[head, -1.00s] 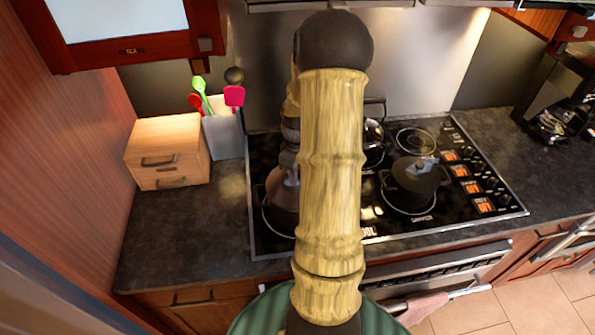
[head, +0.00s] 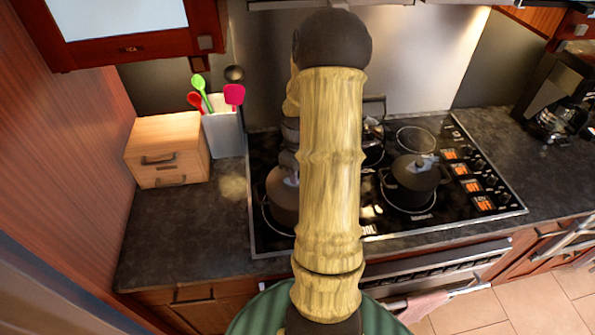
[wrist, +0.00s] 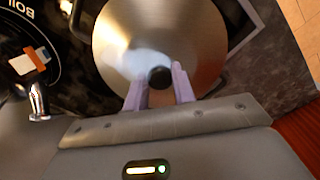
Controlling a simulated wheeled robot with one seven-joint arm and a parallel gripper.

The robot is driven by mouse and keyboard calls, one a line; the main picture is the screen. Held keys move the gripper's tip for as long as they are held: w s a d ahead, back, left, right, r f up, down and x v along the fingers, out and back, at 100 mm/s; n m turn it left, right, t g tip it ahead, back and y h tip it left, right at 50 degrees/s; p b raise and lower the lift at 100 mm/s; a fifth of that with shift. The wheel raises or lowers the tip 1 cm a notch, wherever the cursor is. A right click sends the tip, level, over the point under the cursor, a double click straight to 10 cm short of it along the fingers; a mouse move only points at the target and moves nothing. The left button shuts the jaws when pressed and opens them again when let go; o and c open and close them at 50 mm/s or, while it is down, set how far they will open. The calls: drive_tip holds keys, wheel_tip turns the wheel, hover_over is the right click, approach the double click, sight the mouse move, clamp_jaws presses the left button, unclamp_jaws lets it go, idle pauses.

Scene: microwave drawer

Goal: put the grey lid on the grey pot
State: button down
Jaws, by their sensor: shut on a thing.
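The grey lid (wrist: 160,35) is a shiny round metal disc in the wrist view. Its dark knob (wrist: 160,77) is between the two fingers of my gripper (wrist: 160,84), which is shut on it. Dark loop handles (wrist: 212,88) show at the lid's edge, apparently those of a pot beneath; the lid hides the opening, so I cannot tell if it is fully seated. In the head view the grey pot (head: 280,200) stands on the front left burner, partly hidden by my arm. My gripper is mostly hidden there.
A dark lidded pot (head: 413,183) stands on the front right burner, and another vessel (head: 373,135) stands behind my arm. A wooden box (head: 167,150) and a utensil holder (head: 222,132) are on the left counter. A coffee maker (head: 555,105) is at the right.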

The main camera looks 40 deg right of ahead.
drive_tip(key=shift+f, duration=0.15)
idle(0.4)
drive_tip(key=c, duration=0.6)
unclamp_jaws()
drive_tip(key=shift+r+p, duration=3.2)
drive_tip(key=shift+r, duration=0.35)
